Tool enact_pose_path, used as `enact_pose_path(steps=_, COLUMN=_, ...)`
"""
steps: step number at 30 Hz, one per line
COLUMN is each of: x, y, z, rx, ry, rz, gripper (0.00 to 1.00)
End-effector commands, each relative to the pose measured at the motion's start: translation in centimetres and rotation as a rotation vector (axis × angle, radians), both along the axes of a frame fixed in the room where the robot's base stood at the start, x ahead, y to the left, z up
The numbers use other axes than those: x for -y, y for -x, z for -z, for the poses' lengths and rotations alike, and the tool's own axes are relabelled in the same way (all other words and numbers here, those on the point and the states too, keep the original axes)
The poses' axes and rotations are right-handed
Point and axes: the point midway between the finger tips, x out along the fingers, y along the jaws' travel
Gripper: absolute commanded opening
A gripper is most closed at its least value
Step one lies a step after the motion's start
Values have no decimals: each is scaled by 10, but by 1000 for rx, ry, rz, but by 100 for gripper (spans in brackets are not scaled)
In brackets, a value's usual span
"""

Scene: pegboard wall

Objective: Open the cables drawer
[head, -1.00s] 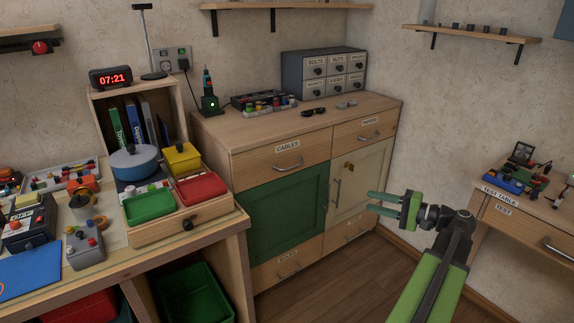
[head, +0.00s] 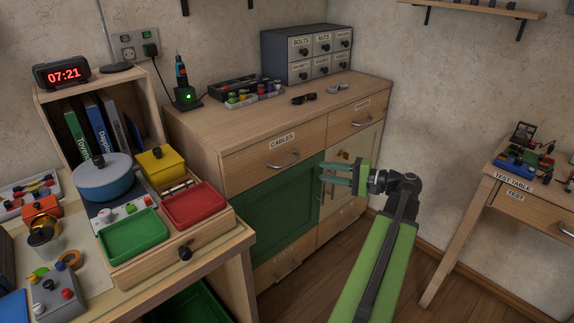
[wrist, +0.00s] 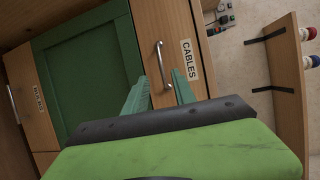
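The cables drawer (head: 257,165) is the upper left wooden drawer of the cabinet, with a CABLES label and a silver bar handle (head: 283,161). It looks shut. My gripper (head: 337,178) is below and to the right of that handle in the head view, in front of the cabinet and apart from it. In the wrist view the cables drawer (wrist: 178,25) appears turned on its side, and its handle (wrist: 161,64) lies beyond the fingertips, nearly between them. My gripper (wrist: 157,90) has its two green fingers spread, with nothing between them.
Below the drawer is a green cabinet door (head: 275,215). The workbench with a red tray (head: 195,205) and green tray (head: 133,236) stands at the left. A test table (head: 515,185) stands at the right. Floor (head: 440,290) is clear between them.

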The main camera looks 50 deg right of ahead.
Motion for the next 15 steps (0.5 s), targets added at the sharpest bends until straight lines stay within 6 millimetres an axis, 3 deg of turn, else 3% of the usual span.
enact_pose_path(steps=15, x=-33, y=-111, z=13, rx=0, ry=-1, rz=11, gripper=32)
